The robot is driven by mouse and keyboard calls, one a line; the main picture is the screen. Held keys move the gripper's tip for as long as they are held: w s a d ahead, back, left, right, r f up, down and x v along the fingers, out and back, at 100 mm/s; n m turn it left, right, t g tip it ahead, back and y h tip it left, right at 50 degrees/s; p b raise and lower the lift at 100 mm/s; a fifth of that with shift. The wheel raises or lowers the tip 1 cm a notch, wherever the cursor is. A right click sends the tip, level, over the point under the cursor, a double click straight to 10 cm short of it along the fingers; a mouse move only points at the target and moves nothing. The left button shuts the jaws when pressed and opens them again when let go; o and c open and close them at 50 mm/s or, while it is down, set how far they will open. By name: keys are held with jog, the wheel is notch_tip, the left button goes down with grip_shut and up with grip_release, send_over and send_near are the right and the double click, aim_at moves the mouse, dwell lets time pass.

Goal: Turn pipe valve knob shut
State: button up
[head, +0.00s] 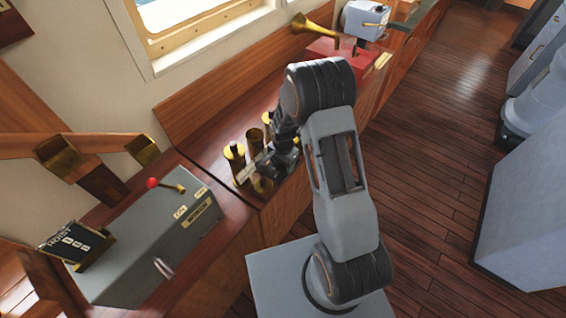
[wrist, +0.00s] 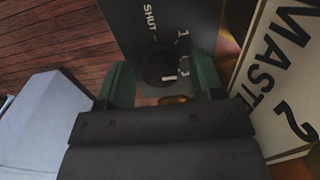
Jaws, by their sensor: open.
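The valve knob (wrist: 158,66) is a dark round knob in the wrist view, on a dark plate (wrist: 150,22) lettered "SHUT" with small white marks beside it. A short pale mark shows at the knob's near edge. My gripper (wrist: 162,80) is open, with one green fingertip on each side of the knob. Gaps show between the fingertips and the knob, and I cannot tell its depth between them. In the head view my gripper (head: 268,168) is low among brass pipes (head: 254,142) on the wooden console, and the knob cannot be made out.
A pale sign reading "MASTER 2" (wrist: 280,75) stands close to the right fingertip. In the head view a grey box (head: 150,240) with a red-tipped lever is at the left. A red box (head: 340,60) with a brass horn is behind. Open wooden floor (head: 430,150) lies at right.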

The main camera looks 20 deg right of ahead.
jog(key=c, duration=0.9)
jog(key=shift+n, duration=0.3)
jog(key=n+b, duration=0.2)
jog(key=shift+f+n, duration=0.1)
jog(key=shift+n, duration=0.3)
jog(key=n+b, duration=0.3)
jog(key=n, duration=0.2)
jog(key=shift+n, duration=0.3)
jog(key=n+b, duration=0.1)
jog(key=n, duration=0.3)
jog(key=shift+n+b, duration=0.85)
jog(key=shift+n, duration=1.55)
jog(key=shift+r, duration=0.2)
